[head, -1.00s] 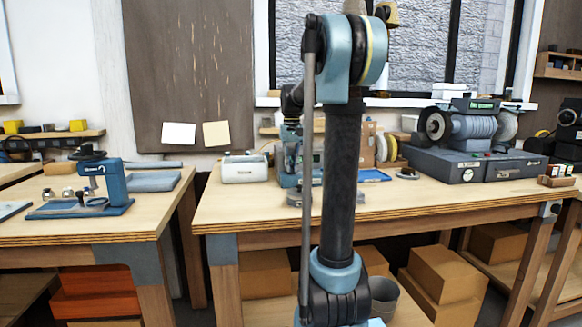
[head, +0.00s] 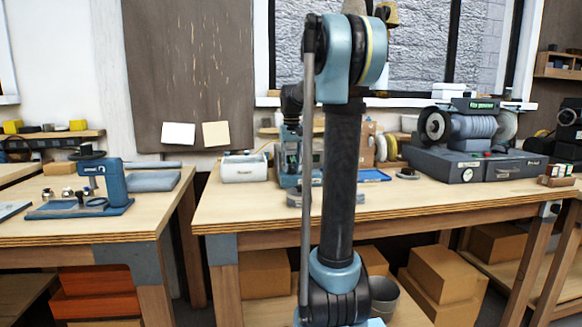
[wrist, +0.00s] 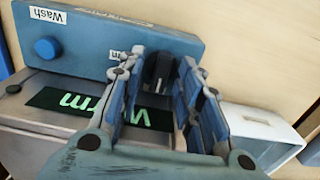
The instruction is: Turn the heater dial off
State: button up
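The heater dial (wrist: 159,70) is a black knob on a blue panel (wrist: 95,32) in the wrist view. My gripper (wrist: 162,62) is open, with one finger on each side of the dial; narrow gaps seem to show between knob and fingers. A dark display (wrist: 72,104) beside the panel shows green letters, partly covered by a finger; "rm" is readable. A label by the dial is mostly hidden. In the head view the blue device (head: 290,150) is partly behind my arm, and the dial and my gripper cannot be made out.
A blue button (wrist: 46,48) with a "Wash" label sits on the same panel. A white box (wrist: 258,130) is close on the right; it also stands on the bench in the head view (head: 244,168). A grinder-like machine (head: 470,135) stands at right.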

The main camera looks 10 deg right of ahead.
aim_at(291, 166)
notch_tip(291, 166, up, 12)
dwell(0.6)
jog(key=shift+f, duration=0.1)
